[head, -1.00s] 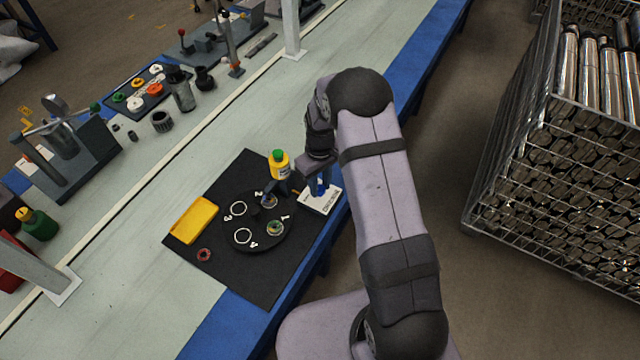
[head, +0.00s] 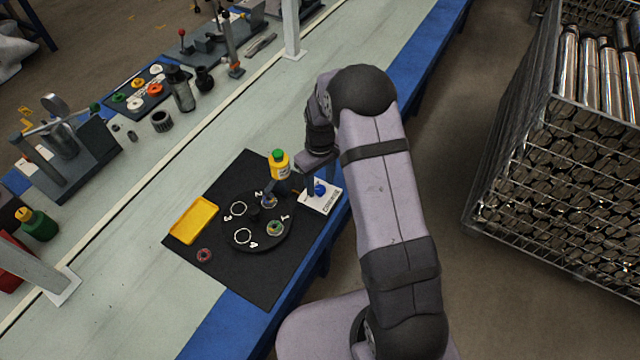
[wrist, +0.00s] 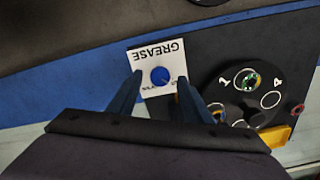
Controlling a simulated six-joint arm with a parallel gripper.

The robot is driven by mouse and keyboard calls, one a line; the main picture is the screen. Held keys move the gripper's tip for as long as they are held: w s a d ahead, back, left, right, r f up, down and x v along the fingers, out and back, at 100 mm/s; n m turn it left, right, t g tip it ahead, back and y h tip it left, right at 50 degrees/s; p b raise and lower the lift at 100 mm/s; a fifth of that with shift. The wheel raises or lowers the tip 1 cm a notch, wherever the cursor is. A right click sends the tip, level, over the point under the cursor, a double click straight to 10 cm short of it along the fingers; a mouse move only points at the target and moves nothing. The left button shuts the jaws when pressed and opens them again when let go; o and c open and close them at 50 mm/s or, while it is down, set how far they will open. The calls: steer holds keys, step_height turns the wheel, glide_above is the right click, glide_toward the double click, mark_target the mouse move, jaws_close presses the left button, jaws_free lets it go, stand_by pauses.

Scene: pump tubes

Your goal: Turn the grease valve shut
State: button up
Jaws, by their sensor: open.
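The grease valve has a round blue knob (head: 319,189) on a white plate marked GREASE (head: 326,204), at the right edge of the black mat. In the wrist view the knob (wrist: 160,76) shows between the two fingers of my gripper (wrist: 160,78). The fingers are open and apart from the knob on both sides. Whether the fingers are at knob height is hard to tell.
A yellow bottle with a green cap (head: 279,164) stands close to my gripper. A black round turntable (head: 258,237) with numbered places is to the left. A yellow tray (head: 194,220) and a small reddish ring (head: 204,255) lie farther left on the mat.

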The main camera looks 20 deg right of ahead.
mark_target(320, 188)
steer(key=shift+r+b, duration=0.3)
steer(key=shift+r, duration=2.75)
